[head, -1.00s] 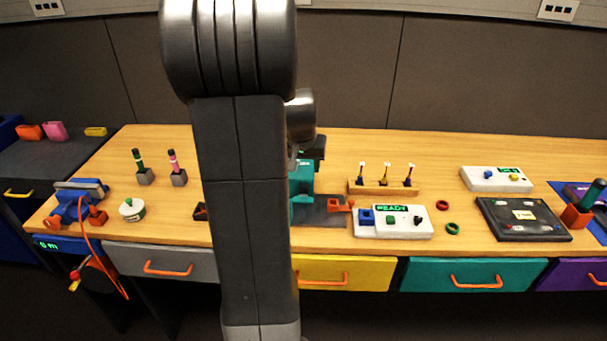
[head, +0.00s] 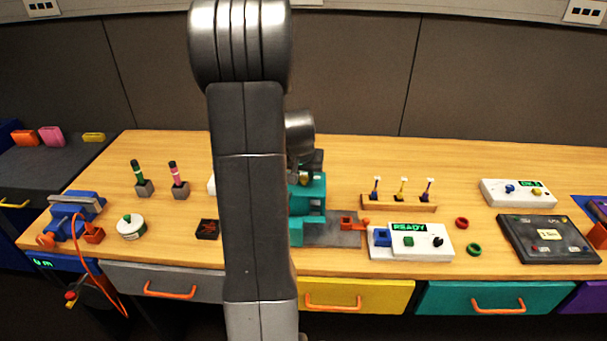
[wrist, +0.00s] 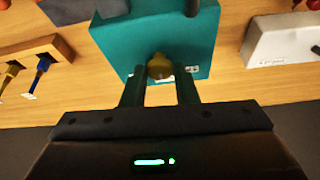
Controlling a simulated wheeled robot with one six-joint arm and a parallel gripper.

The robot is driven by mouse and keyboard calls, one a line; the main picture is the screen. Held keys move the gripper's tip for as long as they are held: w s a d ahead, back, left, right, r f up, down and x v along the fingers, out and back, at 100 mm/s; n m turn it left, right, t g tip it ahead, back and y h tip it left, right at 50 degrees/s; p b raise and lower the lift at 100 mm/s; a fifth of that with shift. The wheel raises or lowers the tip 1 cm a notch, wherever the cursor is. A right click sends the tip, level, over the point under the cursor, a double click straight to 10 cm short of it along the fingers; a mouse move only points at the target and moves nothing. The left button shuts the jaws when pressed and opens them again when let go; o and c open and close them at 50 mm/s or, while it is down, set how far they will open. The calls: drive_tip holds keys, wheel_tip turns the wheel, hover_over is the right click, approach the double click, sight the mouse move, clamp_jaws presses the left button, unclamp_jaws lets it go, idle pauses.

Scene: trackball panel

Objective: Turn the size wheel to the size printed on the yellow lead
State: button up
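A teal machine (head: 312,190) stands on the bench, partly hidden behind my arm. It also fills the top middle of the wrist view (wrist: 190,35). A brass-yellow knob (wrist: 160,67) sticks out of its face, likely the size wheel; I cannot read a size on it. My gripper (wrist: 160,78) is open, one finger on each side of the knob, with no clear contact visible. A wooden rack (head: 398,206) holds three leads with white tags. The yellow lead (head: 401,190) is in the middle; its print is too small to read.
A white panel reading READY (head: 430,252) and an orange part (head: 348,222) are near the machine's right side. Red (head: 461,223) and green (head: 473,249) rings lie farther right. A black box (head: 207,229) is left of my arm. Bare bench lies behind the rack.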

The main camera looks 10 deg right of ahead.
drive_tip(key=c, duration=0.3)
drive_tip(key=shift+d+n+p, duration=0.1)
drive_tip(key=shift+n+p, duration=0.25)
drive_tip(key=shift+n, duration=0.35)
drive_tip(key=shift+d+n+y, duration=0.1)
drive_tip(key=shift+n+y, duration=0.6)
drive_tip(key=shift+n, duration=0.3)
drive_tip(key=n+y+b, duration=0.1)
drive_tip(key=n+b, duration=0.1)
drive_tip(key=n, duration=0.1)
drive_tip(key=shift+d+f+b, duration=0.1)
drive_tip(key=shift+f+b, duration=0.05)
drive_tip(key=shift+b, duration=0.25)
drive_tip(key=shift+d+n+y+b, duration=0.1)
drive_tip(key=shift+n+y+b, duration=0.75)
drive_tip(key=shift+n, duration=0.85)
